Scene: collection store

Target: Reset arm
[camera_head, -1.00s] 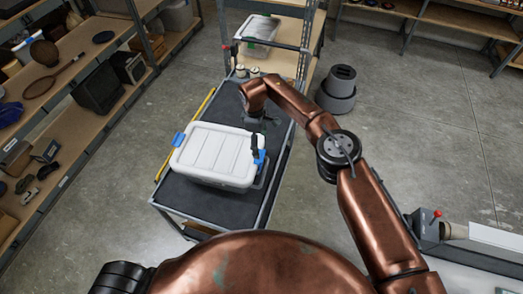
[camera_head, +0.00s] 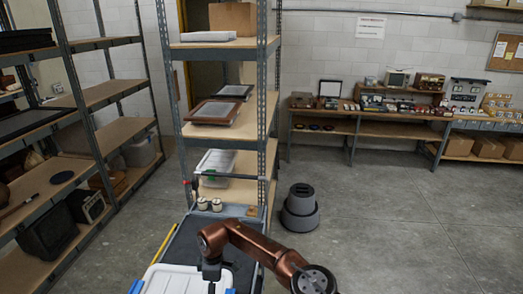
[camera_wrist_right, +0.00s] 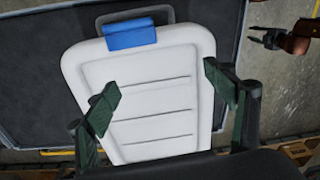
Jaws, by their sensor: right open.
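My right gripper (camera_wrist_right: 164,96) is open, its two dark green fingers spread over the white lid of a box (camera_wrist_right: 150,75) with a blue latch. No object shows held between the fingers. The box (camera_head: 172,281) is at the bottom of the head view, cut off by the frame edge, on the dark cart top. My right arm reaches over it, and the right gripper (camera_head: 212,272) hangs down beside the lid; its fingertips are hard to see there. A small copper arm end with dark fingers, likely my left gripper (camera_wrist_right: 267,39), shows at the wrist view's upper right.
The cart (camera_head: 178,243) stands against a tall shelf unit (camera_head: 228,133) holding trays and a clear bin (camera_head: 215,165). A grey stepped stool (camera_head: 300,208) is on the floor to the right. Shelves (camera_head: 110,93) line the left. Open floor lies at right.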

